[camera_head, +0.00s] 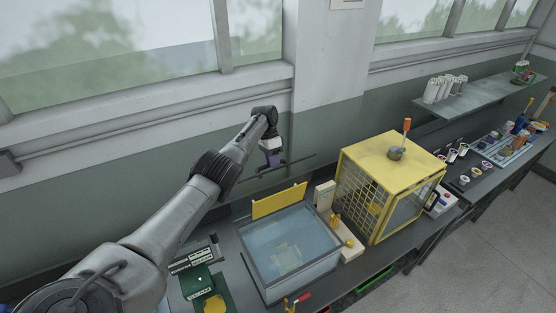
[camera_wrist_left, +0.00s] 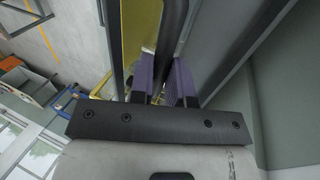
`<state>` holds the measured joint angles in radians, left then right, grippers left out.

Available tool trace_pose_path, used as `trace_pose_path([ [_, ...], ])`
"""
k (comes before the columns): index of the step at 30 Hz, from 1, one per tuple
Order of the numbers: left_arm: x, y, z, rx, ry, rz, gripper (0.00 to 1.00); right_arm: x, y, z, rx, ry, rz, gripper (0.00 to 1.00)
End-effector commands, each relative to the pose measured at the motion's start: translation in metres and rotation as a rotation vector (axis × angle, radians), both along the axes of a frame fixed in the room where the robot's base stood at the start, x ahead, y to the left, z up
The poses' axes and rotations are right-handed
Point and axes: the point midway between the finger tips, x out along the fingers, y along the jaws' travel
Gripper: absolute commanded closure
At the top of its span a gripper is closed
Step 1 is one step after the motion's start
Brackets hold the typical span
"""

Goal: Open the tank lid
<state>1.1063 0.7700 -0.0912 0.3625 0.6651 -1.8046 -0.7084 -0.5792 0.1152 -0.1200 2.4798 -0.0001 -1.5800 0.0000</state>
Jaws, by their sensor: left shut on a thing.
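The tank (camera_head: 286,262) is a clear-walled box of bluish water with a grey rim, and a pale object (camera_head: 286,254) shows inside it. A yellow panel (camera_head: 280,201) stands raised along its back edge. My left gripper (camera_head: 272,164) is above the tank's back edge. In the left wrist view, its purple fingers (camera_wrist_left: 164,80) are shut on the dark bar. My right gripper is out of view.
A yellow guarded box (camera_head: 391,180) with mesh sides and an orange-handled tool on top stands right of the tank. A green board (camera_head: 202,283) lies to its left. The wall (camera_head: 240,140) is close behind. White cups (camera_head: 445,88) stand on a shelf farther right.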

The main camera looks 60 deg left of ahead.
Motion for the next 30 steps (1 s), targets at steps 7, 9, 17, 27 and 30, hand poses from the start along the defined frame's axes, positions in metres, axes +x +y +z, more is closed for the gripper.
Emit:
trace_pose_path([
  [7, -0.005, 0.003, -0.01, 0.008, 0.012, 0.003, 1.0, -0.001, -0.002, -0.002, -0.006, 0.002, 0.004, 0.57],
  [9, -0.005, 0.003, -0.01, 0.009, 0.012, 0.003, 1.0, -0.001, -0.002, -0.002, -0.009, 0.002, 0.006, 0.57],
  [17, -0.005, 0.003, -0.009, 0.008, 0.011, 0.003, 0.68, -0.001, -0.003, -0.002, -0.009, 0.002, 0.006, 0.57],
  [27, -0.003, 0.003, -0.004, 0.004, 0.004, 0.004, 0.58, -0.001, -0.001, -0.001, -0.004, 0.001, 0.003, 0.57],
  [30, -0.006, 0.008, 0.002, 0.005, 0.003, 0.008, 0.58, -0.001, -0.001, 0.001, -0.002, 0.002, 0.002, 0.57],
])
